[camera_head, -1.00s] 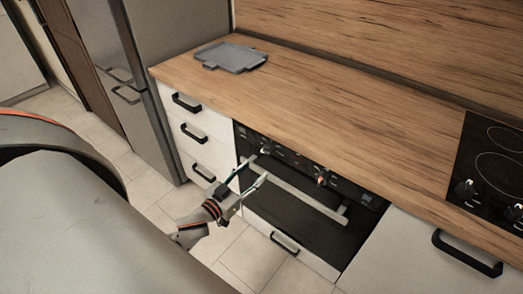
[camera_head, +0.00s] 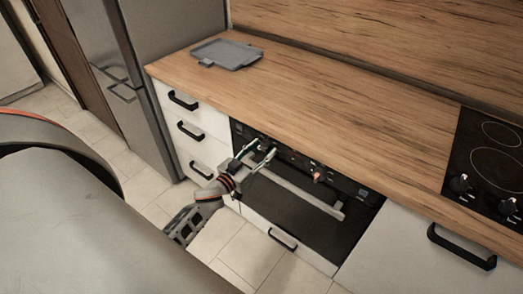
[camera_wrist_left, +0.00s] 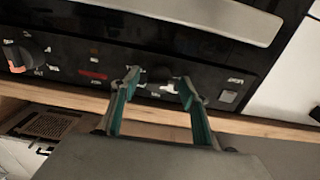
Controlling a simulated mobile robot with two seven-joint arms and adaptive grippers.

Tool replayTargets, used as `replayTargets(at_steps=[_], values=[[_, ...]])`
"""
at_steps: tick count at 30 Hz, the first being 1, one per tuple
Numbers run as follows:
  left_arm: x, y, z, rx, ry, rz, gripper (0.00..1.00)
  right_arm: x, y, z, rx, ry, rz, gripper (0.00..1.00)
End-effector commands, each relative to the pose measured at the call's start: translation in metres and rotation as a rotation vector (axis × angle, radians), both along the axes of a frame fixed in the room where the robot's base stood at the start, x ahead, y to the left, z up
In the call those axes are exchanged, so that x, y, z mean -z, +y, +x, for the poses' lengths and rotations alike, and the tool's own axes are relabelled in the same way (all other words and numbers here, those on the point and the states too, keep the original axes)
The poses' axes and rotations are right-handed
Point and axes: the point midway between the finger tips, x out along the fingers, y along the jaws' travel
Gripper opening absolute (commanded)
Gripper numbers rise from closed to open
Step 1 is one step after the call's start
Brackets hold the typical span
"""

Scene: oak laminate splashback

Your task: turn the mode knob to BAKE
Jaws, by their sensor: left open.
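The oven's black control panel (camera_head: 338,183) runs under the counter edge; it also shows upside down in the wrist view (camera_wrist_left: 60,25). My left gripper (camera_head: 264,150) is at the panel's left part. In the wrist view my open left gripper (camera_wrist_left: 159,78) has its two green-lined fingers on either side of a dark knob (camera_wrist_left: 168,82) with pale marks around it. Touch cannot be told. A knob with an orange-red face (camera_head: 317,176) stands farther right on the panel; it shows at the left in the wrist view (camera_wrist_left: 14,56). The small lettering is not legible, so I cannot tell which knob is the mode knob.
The oven door's bar handle (camera_head: 310,195) runs just below the panel. The wooden counter (camera_head: 330,110) overhangs above, with a grey board (camera_head: 227,54) on it. White drawers (camera_head: 200,150) stand left; a black hob (camera_head: 490,165) with knobs is at right.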

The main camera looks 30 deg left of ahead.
Motion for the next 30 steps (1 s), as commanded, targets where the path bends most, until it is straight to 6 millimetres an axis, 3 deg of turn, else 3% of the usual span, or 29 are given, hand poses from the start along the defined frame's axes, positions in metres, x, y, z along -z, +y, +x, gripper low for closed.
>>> replayTargets(at_steps=[2,7,20,30], values=[[0.0001,-0.0001,-0.0002,0.000,0.000,0.000,0.45,-0.0007,0.0001,0.0004,0.000,-0.001,0.000,0.00],[0.0001,-0.0001,-0.0003,0.000,0.000,0.000,0.06,-0.0023,0.0002,0.0011,0.000,-0.004,0.001,0.00],[0.0001,0.0002,-0.0005,0.000,-0.005,0.058,0.06,-0.0024,0.0002,0.0011,0.000,-0.005,0.001,0.00],[0.0002,0.0008,-0.0005,0.000,-0.024,0.306,0.06,0.0006,0.0000,0.0002,0.000,-0.001,0.000,0.00]])
